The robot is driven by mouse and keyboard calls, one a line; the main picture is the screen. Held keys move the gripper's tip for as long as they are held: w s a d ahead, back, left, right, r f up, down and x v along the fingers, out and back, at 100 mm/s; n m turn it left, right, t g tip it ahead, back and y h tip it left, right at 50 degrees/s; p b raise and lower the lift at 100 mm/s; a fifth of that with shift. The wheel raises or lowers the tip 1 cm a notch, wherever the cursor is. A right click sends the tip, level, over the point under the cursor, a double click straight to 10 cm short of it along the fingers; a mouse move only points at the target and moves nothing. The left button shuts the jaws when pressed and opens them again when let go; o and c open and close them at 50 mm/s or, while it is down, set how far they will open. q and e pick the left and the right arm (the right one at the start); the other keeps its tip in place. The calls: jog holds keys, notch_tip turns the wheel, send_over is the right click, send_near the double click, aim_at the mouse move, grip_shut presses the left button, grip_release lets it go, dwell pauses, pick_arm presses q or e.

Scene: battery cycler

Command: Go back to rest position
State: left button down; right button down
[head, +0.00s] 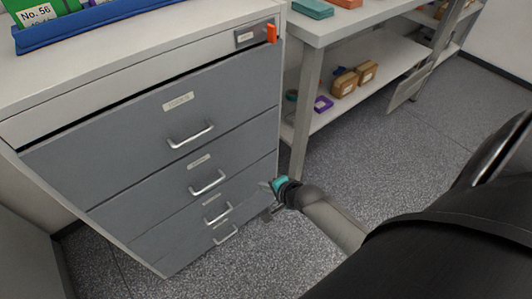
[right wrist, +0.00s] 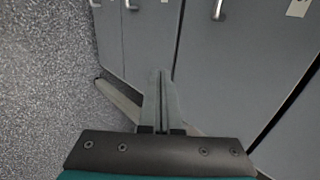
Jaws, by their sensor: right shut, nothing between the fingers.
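My right gripper (head: 268,187) hangs low in the head view, just right of the grey drawer cabinet (head: 125,113). It also shows in the right wrist view (right wrist: 161,75), its two fingers together with nothing between them. The fingers point toward the drawer fronts; I cannot tell the exact gap. My right arm comes in from the lower right of the head view. My left gripper is in neither view.
The cabinet's drawers look shut, with metal handles (head: 190,134) sticking out. An orange piece (head: 271,33) sits at its top right corner. A blue tray (head: 85,24) stands on top. A shelf bench (head: 341,22) stands right. Grey floor (head: 405,140) is open between.

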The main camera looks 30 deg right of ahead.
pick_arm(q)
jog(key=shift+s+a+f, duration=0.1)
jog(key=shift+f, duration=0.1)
pick_arm(e)
jog(key=shift+s+r, duration=0.1)
